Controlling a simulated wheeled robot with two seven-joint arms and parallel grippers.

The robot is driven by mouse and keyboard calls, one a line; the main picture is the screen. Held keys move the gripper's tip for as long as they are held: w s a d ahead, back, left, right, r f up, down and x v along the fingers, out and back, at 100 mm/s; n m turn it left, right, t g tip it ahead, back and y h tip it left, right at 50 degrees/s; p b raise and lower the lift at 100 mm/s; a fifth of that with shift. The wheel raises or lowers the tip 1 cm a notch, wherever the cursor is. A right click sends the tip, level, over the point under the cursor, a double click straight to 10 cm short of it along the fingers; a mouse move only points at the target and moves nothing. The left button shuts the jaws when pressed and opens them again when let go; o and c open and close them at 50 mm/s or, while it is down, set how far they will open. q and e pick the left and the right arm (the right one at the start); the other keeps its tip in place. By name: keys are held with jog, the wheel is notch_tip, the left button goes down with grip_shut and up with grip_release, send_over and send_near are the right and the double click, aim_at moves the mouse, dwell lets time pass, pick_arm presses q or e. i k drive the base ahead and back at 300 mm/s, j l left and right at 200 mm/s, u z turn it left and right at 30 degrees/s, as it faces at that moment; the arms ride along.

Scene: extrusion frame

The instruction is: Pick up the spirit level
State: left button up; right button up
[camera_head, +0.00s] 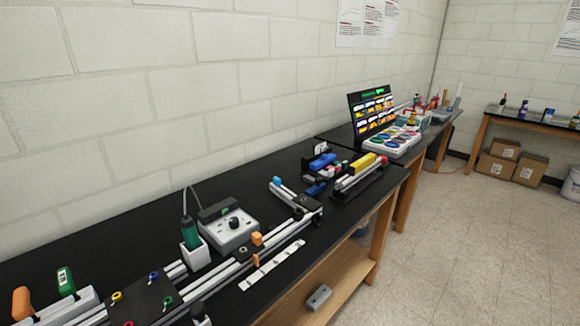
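A yellow bar-shaped object (361,166), which looks like the spirit level, lies at the right end of the near black bench. It is beside or on short silver extrusion pieces (358,177) in a dark holder, and its vial is too small to make out. Neither of my grippers shows in the head view, and nothing is seen touching the yellow bar.
The black bench (120,215) runs along a block wall. It carries a grey controller box (230,230), a green-handled tool (190,232) in a white stand, long silver extrusions (215,278) and a white strip (272,266). A blue object (322,161) lies left of the yellow bar.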

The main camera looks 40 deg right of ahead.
aim_at(354, 169)
jog(key=z, duration=1.95)
jog(key=i+l+z, duration=0.15)
jog(key=z, duration=0.2)
jog(key=i+l+z, duration=0.1)
jog(key=i+z, duration=0.45)
jog(key=z, duration=0.15)
jog(key=i, duration=0.6)
jog(key=i+l+u, duration=0.1)
jog(key=i, duration=1.15)
jog(key=i+l+u, duration=0.1)
jog(key=i, duration=0.5)
jog(key=i+l+u, duration=0.1)
jog(key=i, duration=0.5)
jog(key=l, duration=0.1)
